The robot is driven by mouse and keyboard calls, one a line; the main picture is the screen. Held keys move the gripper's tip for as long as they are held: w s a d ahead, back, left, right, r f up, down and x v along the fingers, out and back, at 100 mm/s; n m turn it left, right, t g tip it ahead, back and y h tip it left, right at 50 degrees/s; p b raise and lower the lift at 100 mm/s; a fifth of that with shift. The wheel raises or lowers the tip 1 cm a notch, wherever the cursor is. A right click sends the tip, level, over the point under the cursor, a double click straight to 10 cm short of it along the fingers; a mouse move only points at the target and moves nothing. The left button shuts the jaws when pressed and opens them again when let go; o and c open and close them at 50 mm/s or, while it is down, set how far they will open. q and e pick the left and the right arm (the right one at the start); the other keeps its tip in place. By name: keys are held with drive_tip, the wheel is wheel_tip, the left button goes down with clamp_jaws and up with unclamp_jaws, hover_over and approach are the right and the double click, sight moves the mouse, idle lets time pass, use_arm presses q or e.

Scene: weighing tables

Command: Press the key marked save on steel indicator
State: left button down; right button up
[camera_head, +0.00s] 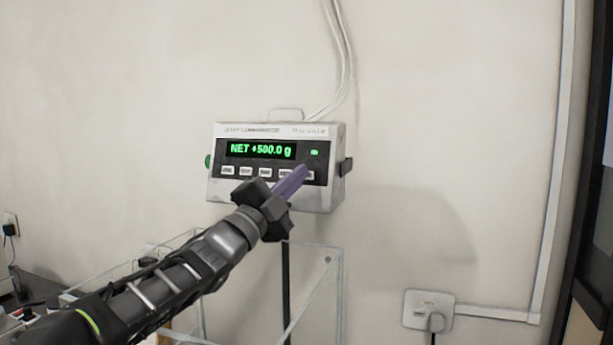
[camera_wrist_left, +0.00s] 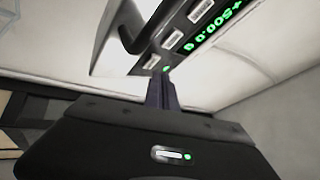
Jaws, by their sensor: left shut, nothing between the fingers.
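The steel indicator (camera_head: 212,188) is fixed at the wall, its green display (camera_head: 261,150) reading "NET +500.0 g". A row of several pale keys runs below the display. Their labels are too small to read surely, so I cannot tell which one is marked save. My left gripper (camera_head: 304,170) is shut and empty, with its purple-grey fingers over the right end of the key row, partly hiding the keys there. In the left wrist view the shut fingers (camera_wrist_left: 161,88) point at the indicator's face (camera_wrist_left: 150,58), close to a small green light. I cannot tell whether they touch it. My right gripper is out of view.
A clear-walled box (camera_head: 340,292) stands below the indicator, under my left arm. A wall socket (camera_head: 428,299) with a plug is at the lower right. White cables (camera_head: 344,70) run up the wall. The wall area right of the indicator is clear.

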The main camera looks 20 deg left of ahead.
use_arm(q)
drive_tip(key=shift+w+f, duration=0.1)
drive_tip(key=shift+w, duration=0.05)
drive_tip(key=shift+w, duration=0.3)
drive_tip(key=shift+w+f, duration=0.1)
drive_tip(key=shift+w, duration=0.2)
idle(0.9)
drive_tip(key=shift+s+b, duration=0.2)
drive_tip(key=shift+b, duration=0.2)
drive_tip(key=shift+s, duration=0.55)
drive_tip(key=shift+s+r, duration=0.1)
drive_tip(key=shift+r, duration=0.1)
